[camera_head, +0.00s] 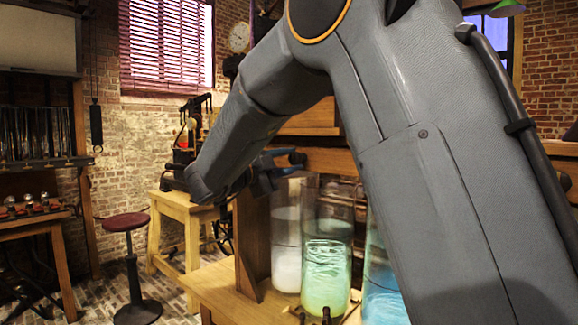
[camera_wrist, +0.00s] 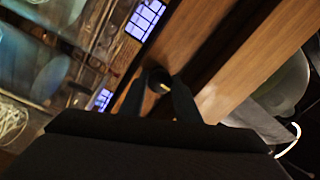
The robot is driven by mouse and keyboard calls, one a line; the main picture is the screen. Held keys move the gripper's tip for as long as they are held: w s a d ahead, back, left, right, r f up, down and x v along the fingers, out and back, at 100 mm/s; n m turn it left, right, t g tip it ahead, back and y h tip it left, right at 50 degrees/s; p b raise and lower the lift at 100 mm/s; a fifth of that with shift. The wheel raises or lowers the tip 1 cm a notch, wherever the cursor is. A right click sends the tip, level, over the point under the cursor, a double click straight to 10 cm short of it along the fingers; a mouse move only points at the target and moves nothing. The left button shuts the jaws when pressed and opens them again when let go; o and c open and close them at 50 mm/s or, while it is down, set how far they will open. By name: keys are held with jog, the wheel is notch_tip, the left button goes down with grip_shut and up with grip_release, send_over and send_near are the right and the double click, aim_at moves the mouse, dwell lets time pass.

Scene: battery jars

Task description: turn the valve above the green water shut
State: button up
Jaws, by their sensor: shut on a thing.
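The green water (camera_head: 325,278) fills the lower part of the middle glass jar, and its surface looks swirled. My gripper (camera_wrist: 158,78) has its two dark fingers on either side of a small dark round valve knob (camera_wrist: 160,84) with a gold-coloured ring. The gripper is shut on this knob. In the head view my gripper (camera_head: 272,170) is small and dark, near the tops of the jars at the wooden stand. The knob is not clear there, and which jar it belongs to cannot be told.
A jar of whitish liquid (camera_head: 287,265) stands left of the green one. A jar of blue liquid (camera_head: 382,290) stands right, partly behind my arm. A wooden table (camera_head: 185,215) and a red-topped stool (camera_head: 127,222) stand to the left. Open floor lies between them.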

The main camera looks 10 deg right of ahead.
dwell(0.3)
jog(key=o, duration=1)
jog(key=shift+b+v, duration=0.75)
jog(key=shift+v, duration=3.2)
jog(key=shift+r, duration=0.1)
